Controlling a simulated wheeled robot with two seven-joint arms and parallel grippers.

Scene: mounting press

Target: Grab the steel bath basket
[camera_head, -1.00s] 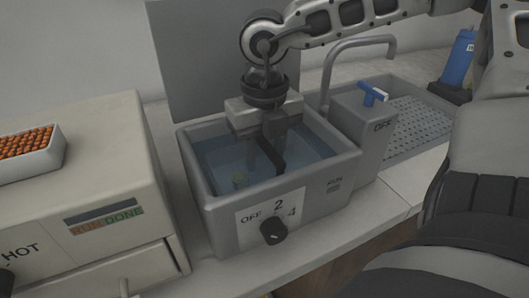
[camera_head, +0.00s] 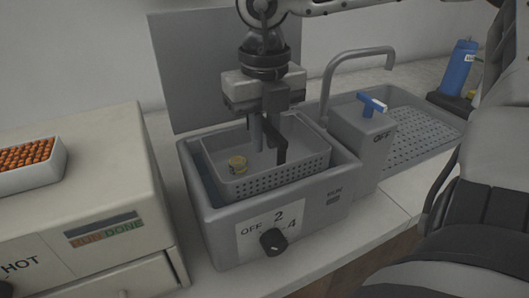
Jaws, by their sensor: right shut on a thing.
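The steel bath basket (camera_head: 290,176) is a grey perforated box in the camera_head view. It sits partly raised inside the grey ultrasonic-style bath (camera_head: 320,212), its upper walls above the bath's rim. My left gripper is not in view.
The bath's front has a black dial (camera_head: 273,242) marked OFF, 2, 4. A tap box with a blue handle (camera_head: 373,104) and a perforated drain tray (camera_head: 425,130) stand at right. A beige HOT machine (camera_head: 90,215) and a tray of orange pieces (camera_head: 30,166) are left.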

